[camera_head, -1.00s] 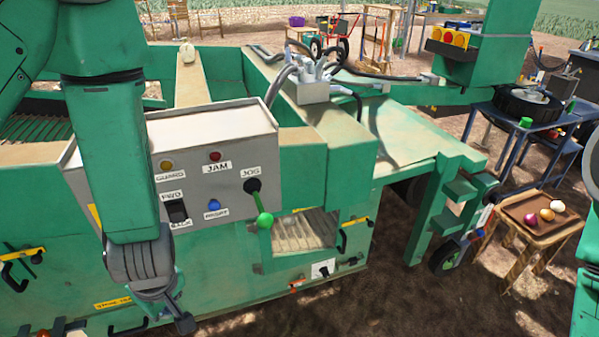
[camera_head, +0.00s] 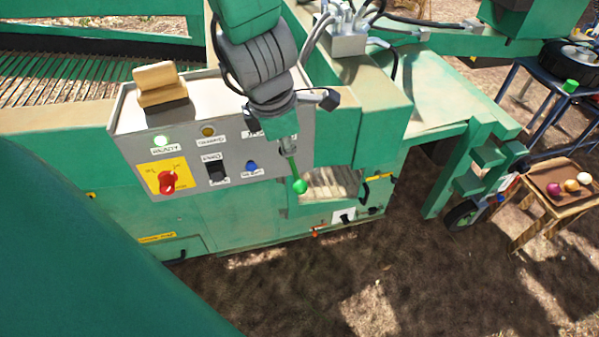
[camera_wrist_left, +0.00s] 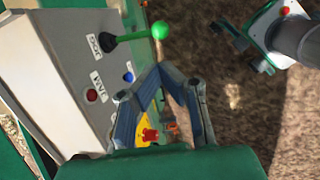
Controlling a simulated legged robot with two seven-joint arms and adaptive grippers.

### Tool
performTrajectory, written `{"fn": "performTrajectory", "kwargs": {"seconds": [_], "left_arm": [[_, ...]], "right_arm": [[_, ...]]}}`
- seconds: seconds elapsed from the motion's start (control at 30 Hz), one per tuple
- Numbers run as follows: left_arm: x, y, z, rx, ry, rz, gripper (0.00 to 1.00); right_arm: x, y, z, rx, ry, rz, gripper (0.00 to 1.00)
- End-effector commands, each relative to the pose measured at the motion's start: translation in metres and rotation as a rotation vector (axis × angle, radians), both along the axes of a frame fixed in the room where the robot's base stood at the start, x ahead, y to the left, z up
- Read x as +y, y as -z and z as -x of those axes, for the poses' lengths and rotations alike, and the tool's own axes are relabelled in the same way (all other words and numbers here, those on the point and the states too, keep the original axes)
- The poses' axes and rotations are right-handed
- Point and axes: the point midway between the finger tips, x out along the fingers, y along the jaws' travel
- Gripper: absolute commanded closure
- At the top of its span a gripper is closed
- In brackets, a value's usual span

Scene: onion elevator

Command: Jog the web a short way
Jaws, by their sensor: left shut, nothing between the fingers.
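The grey control panel (camera_head: 230,185) on the green machine carries the JOG lever with a green knob (camera_head: 299,186). My left gripper (camera_head: 288,145) is in front of the panel's right part, over the lever's upper end, and hides the JOG and JAM labels. In the left wrist view the gripper's fingers (camera_wrist_left: 163,72) are shut and empty. The JOG lever's knob (camera_wrist_left: 160,31) shows just beyond the fingertips there, apart from them in the picture; I cannot tell the gap in depth. The web of dark bars (camera_head: 60,80) lies at upper left. My right gripper is not in view.
A tan block (camera_head: 159,78) stands on top. A wooden stand (camera_head: 540,215) with onions is at right. The ground in front is clear.

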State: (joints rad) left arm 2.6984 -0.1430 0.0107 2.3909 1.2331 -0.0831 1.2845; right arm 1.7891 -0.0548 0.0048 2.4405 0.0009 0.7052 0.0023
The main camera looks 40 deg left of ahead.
Motion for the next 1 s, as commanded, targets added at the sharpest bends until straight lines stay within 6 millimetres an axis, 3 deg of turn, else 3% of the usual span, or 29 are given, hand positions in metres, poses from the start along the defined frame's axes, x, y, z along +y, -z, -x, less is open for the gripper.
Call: {"fn": "performTrajectory", "kwargs": {"seconds": [0.17, 0.6, 0.8, 1.0], "left_arm": [[0.001, 0.020, -0.004, 0.003, 0.000, 0.005, 1.00], [0.003, 0.108, -0.028, 0.003, -0.001, 0.003, 1.00], [0.003, 0.129, -0.035, 0.001, 0.001, 0.001, 1.00], [0.004, 0.134, -0.037, 0.000, 0.001, 0.001, 1.00]], "right_arm": [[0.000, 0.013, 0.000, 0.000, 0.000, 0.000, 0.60], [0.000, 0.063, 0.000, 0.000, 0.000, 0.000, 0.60], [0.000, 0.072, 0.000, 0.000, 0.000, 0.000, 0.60], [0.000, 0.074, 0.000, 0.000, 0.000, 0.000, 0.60]]}}
